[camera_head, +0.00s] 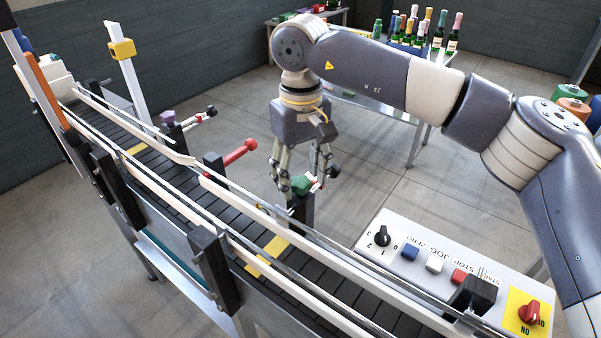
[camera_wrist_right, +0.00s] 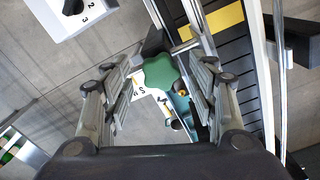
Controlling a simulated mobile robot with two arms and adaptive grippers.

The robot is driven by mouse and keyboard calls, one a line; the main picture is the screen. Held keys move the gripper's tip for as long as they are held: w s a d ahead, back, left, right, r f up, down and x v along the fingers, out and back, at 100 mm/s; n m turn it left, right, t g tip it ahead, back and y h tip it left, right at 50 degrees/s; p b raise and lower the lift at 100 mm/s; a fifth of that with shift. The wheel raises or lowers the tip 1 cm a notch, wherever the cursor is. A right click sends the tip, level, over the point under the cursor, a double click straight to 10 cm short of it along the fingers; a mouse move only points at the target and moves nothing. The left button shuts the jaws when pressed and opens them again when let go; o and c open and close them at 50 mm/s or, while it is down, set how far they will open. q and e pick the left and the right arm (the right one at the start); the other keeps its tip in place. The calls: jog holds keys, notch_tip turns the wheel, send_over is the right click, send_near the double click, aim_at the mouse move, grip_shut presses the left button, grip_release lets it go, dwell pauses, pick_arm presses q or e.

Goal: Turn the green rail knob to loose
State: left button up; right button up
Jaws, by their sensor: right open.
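In the right wrist view the green knob (camera_wrist_right: 162,73) is a lobed shape over a white label plate (camera_wrist_right: 141,84) that is partly hidden. My right gripper (camera_head: 298,188) points down over the knob with its fingers open. In the right wrist view its fingers (camera_wrist_right: 158,95) stand on both sides of the knob, with gaps visible. I cannot tell how deep the fingertips reach beside the knob. My left gripper is not in view.
The conveyor (camera_head: 180,190) runs diagonally with rails and black posts. A control panel (camera_head: 390,222) with buttons and switches stands at the lower right. Bottles (camera_head: 452,35) stand on a back table.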

aim_at(300, 181)
notch_tip(300, 181, up, 12)
dwell(0.4)
jog(key=shift+f, duration=0.1)
